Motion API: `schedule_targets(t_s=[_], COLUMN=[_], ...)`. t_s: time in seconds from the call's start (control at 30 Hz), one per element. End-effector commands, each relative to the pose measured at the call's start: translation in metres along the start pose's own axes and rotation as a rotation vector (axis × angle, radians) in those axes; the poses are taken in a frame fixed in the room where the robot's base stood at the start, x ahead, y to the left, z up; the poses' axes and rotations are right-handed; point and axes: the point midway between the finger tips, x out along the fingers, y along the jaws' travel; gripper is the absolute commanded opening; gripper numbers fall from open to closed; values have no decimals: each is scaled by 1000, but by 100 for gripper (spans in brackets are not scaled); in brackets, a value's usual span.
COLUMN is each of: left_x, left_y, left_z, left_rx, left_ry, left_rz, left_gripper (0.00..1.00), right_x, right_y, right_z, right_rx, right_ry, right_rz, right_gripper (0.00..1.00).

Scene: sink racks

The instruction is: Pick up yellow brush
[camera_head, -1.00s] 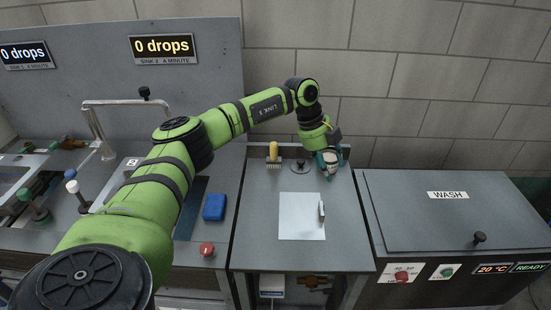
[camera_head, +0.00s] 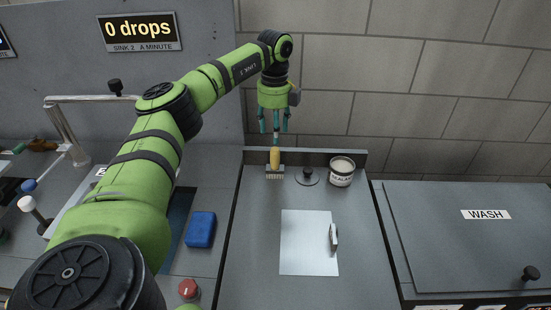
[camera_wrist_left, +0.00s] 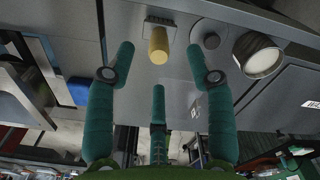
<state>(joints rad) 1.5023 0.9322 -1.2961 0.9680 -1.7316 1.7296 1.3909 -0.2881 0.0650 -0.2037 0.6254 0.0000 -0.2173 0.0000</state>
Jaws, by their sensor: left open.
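The yellow brush (camera_head: 275,160) stands upright at the back of the grey counter, its yellow handle up and its bristle block below, near the back ledge. My left gripper (camera_head: 274,128) is open and empty, pointing down just above the brush handle. In the left wrist view the brush handle (camera_wrist_left: 158,46) shows end-on, ahead of and between the spread green fingers (camera_wrist_left: 160,62). The fingers do not touch it. My right gripper is not in view.
A round black-knobbed lid (camera_head: 307,177) and a labelled sealant tub (camera_head: 341,172) stand right of the brush. A white sheet (camera_head: 308,243) lies in front. A blue sponge (camera_head: 200,229) is at left. The WASH unit (camera_head: 460,235) is at right.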

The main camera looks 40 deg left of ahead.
Motion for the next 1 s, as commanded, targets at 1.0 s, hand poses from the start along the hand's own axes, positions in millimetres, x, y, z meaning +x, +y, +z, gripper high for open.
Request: schedule_targets(t_s=[1.0], left_x=[104], left_y=[4], left_z=[-8], left_rx=[1], left_ry=[1], left_rz=[-2], left_gripper=[54], right_x=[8], right_y=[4], right_z=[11], right_rx=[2], right_ry=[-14], right_rz=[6], right_gripper=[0])
